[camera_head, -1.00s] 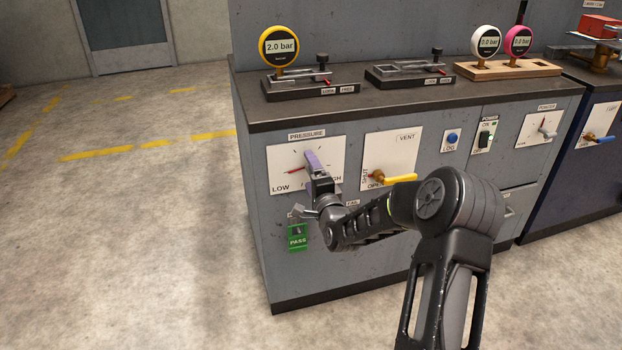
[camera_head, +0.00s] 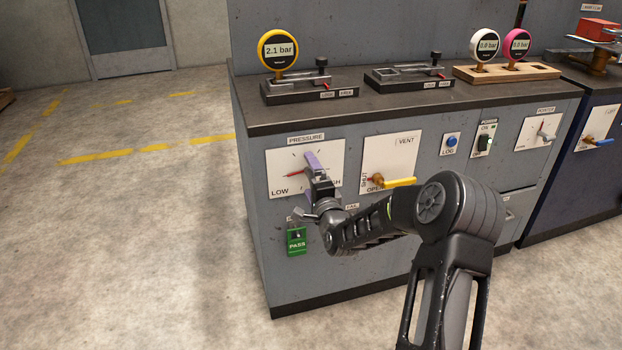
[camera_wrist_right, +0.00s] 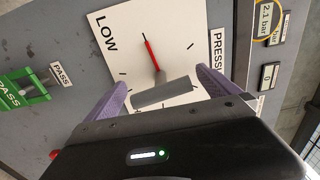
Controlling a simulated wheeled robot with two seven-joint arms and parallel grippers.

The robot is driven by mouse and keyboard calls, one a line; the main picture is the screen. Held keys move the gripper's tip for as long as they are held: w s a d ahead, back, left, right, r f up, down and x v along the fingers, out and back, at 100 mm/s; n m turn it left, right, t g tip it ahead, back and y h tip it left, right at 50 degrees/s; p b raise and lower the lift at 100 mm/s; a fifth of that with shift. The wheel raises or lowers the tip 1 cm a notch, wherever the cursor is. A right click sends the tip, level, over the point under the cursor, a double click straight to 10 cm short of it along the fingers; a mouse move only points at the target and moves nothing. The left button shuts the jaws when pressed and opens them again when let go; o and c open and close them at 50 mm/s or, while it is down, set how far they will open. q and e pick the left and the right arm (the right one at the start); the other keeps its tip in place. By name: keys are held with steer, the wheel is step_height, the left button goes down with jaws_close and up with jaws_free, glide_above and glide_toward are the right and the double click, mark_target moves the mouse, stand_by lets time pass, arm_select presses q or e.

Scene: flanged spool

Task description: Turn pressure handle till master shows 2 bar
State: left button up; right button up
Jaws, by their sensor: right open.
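The yellow-rimmed master gauge (camera_head: 278,50) stands on the bench top at the left and reads 2.1 bar; it also shows in the right wrist view (camera_wrist_right: 266,22). The white PRESSURE panel (camera_head: 283,165) is on the cabinet front, marked LOW and HIGH. Its handle, a grey bar (camera_wrist_right: 161,93) with a red pointer (camera_wrist_right: 152,52), shows in the right wrist view. My right gripper (camera_head: 314,163) is at the panel, its purple fingers on either side of the grey bar, open and apart from it. In the head view the fingers hide the bar. My left gripper is out of view.
The VENT panel with a yellow lever (camera_head: 399,182) is just right of the PRESSURE panel. A green PASS tag (camera_head: 297,243) hangs below. White (camera_head: 484,43) and pink (camera_head: 516,43) gauges read 0.0 bar. Floor at left is clear.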

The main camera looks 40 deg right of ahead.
steer(key=v, duration=0.7)
steer(key=shift+s+p, duration=0.35)
steer(key=shift+a, duration=0.1)
